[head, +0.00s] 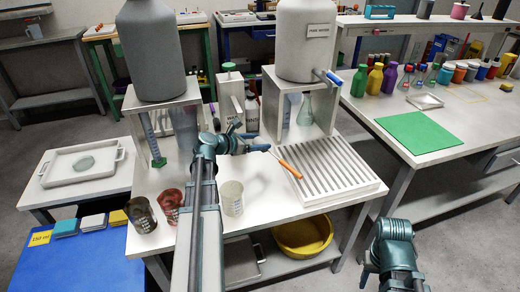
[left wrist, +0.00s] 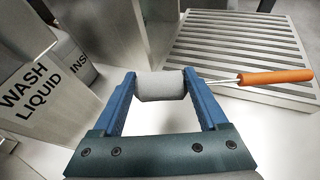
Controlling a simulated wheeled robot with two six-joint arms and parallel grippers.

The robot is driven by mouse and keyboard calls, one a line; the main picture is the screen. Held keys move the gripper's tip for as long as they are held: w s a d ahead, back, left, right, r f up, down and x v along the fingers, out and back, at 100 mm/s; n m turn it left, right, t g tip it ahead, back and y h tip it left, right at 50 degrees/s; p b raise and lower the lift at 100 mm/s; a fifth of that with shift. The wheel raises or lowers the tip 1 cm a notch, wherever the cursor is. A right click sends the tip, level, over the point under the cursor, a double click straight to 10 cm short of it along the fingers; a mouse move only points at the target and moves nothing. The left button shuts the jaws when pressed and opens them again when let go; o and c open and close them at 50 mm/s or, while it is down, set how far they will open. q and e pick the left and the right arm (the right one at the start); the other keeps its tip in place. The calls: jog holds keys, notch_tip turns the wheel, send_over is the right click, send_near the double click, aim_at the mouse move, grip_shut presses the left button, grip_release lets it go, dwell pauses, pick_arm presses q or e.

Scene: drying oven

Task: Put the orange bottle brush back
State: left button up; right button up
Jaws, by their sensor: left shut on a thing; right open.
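The orange bottle brush has an orange handle (head: 290,169), a thin metal rod and a pale grey cylindrical head. My left gripper (head: 248,142) is shut on the grey head, which lies across between its blue fingers in the left wrist view (left wrist: 165,85). The rod and orange handle stick out to the right, over the near-left part of the ribbed white drainboard (head: 325,168). Whether the brush touches the board, I cannot tell. My right gripper (head: 369,270) is open, low at the bottom right, away from the table; its fingers are only partly seen.
A box labelled wash liquid (left wrist: 30,90) stands left of the left gripper. Two stands with large grey tanks rise behind, one over a flask (head: 305,110). Several beakers (head: 232,198) stand at the table's front left. A yellow basin (head: 302,236) sits on the shelf below.

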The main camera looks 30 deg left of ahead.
pick_arm(q)
jog(key=shift+f+b, duration=1.05)
jog(key=shift+f, duration=0.4)
jog(key=shift+f, duration=0.1)
jog(key=shift+f+b, duration=0.4)
jog(key=shift+b, duration=0.15)
jog(key=o, duration=1.4)
jog(key=shift+r, duration=0.1)
jog(key=shift+r+p, duration=0.15)
jog(key=shift+p, duration=0.15)
jog(key=p+v, duration=0.5)
jog(key=v, duration=0.7)
jog(key=shift+r, duration=0.3)
